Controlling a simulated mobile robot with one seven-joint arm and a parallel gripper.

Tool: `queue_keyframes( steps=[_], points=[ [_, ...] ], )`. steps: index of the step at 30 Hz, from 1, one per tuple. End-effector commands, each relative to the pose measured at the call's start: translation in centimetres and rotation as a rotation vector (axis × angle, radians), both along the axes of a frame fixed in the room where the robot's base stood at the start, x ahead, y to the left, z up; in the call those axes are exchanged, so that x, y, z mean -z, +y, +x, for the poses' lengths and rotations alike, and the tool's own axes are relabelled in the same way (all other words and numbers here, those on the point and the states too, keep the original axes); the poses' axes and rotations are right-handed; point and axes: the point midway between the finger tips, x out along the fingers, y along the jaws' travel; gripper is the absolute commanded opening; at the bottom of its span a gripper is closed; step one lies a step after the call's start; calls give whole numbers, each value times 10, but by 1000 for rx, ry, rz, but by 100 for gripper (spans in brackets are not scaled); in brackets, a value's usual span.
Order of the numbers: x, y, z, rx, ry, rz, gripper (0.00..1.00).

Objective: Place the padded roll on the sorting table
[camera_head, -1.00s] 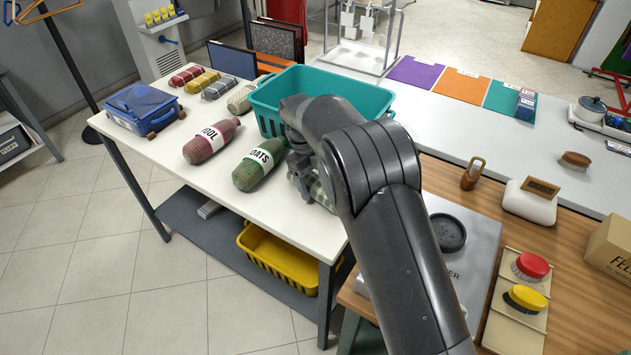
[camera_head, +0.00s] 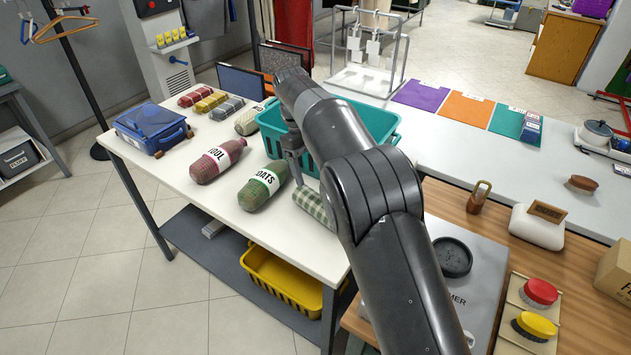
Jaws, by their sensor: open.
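A green plaid padded roll (camera_head: 314,204) lies on the white table (camera_head: 290,245), taken to be the sorting table, near its right end; my arm hides its right part. A pink roll with a white lettered band (camera_head: 218,161) and a green one marked "OATS" (camera_head: 263,187) lie to its left. A pale roll (camera_head: 249,119) lies farther back. My gripper (camera_head: 297,172) is open and points down in front of the teal basket, just above and behind the plaid roll, apparently apart from it. My arm partly hides the fingers.
The teal basket (camera_head: 376,113) stands behind my gripper. A blue case (camera_head: 150,126) sits at the table's left end, with small wrapped bundles (camera_head: 211,102) behind. A yellow basket (camera_head: 285,277) rests on the lower shelf. The table's front edge is mostly clear.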

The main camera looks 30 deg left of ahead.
Motion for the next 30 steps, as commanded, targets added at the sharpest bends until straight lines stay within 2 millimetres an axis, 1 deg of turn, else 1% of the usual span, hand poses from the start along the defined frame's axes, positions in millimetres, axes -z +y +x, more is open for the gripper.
queue_keyframes(
  steps=[3,10,12,14,17,20,21,23,24,26,27,29,30],
  points=[
    [-6,2,0,0,-1,1,73],
    [-7,2,0,-1,0,0,73],
    [-10,-1,2,-4,2,4,73],
    [-16,-8,6,-19,5,15,73],
    [-35,-33,19,-70,21,50,73],
    [-62,-73,33,-159,37,103,73],
    [-73,-92,38,-202,42,126,73],
    [-88,-119,43,-268,46,158,73],
    [-98,-137,45,-313,45,180,73],
    [-112,-165,47,-382,43,207,73],
    [-120,-183,47,-428,40,223,73],
    [-132,-210,45,-497,31,246,73],
    [-139,-228,42,-545,23,259,73]
  ],
)
